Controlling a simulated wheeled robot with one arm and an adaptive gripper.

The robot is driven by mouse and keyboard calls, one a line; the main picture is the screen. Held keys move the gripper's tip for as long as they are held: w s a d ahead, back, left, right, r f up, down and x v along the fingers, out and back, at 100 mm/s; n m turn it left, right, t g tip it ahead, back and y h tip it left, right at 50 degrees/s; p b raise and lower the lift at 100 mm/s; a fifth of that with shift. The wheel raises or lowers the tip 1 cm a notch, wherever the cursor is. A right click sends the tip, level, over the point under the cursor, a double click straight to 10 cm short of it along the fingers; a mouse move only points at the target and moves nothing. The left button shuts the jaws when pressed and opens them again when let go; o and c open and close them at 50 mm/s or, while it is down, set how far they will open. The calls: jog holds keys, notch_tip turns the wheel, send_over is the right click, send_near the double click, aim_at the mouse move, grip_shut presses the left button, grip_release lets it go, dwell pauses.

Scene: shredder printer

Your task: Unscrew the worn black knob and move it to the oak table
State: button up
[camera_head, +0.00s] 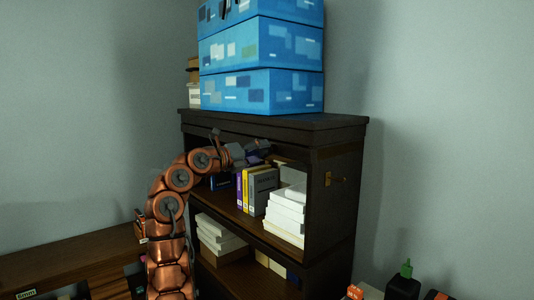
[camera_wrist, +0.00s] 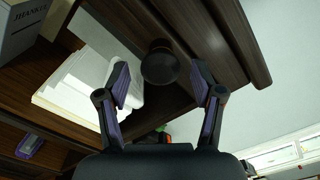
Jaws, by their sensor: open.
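A round black knob (camera_wrist: 159,66) shows in the wrist view, against the dark wood of the shelf unit. My gripper (camera_wrist: 161,78) is open, with one finger on each side of the knob in the picture. I cannot tell how far the fingertips are from it, and no grip on it shows. In the head view my gripper (camera_head: 256,151) is at the upper opening of the shelf unit, just under its top; the knob cannot be made out there. A brown wooden table (camera_head: 72,262) stands at lower left; whether it is the oak table is unclear.
The dark shelf unit (camera_head: 338,215) holds upright books (camera_head: 262,190) and white paper stacks (camera_head: 286,217). A brass-coloured fitting (camera_head: 329,179) is on its right side. Blue boxes (camera_head: 262,52) are stacked on top. A dark bottle (camera_head: 403,283) stands at lower right.

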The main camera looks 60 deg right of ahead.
jog(key=m, duration=0.3)
jog(key=shift+s+d, duration=0.1)
jog(key=shift+d, duration=0.05)
dwell(0.3)
jog(key=shift+p+x, duration=0.35)
jog(key=shift+x, duration=0.75)
jog(key=shift+c, duration=0.3)
grip_shut()
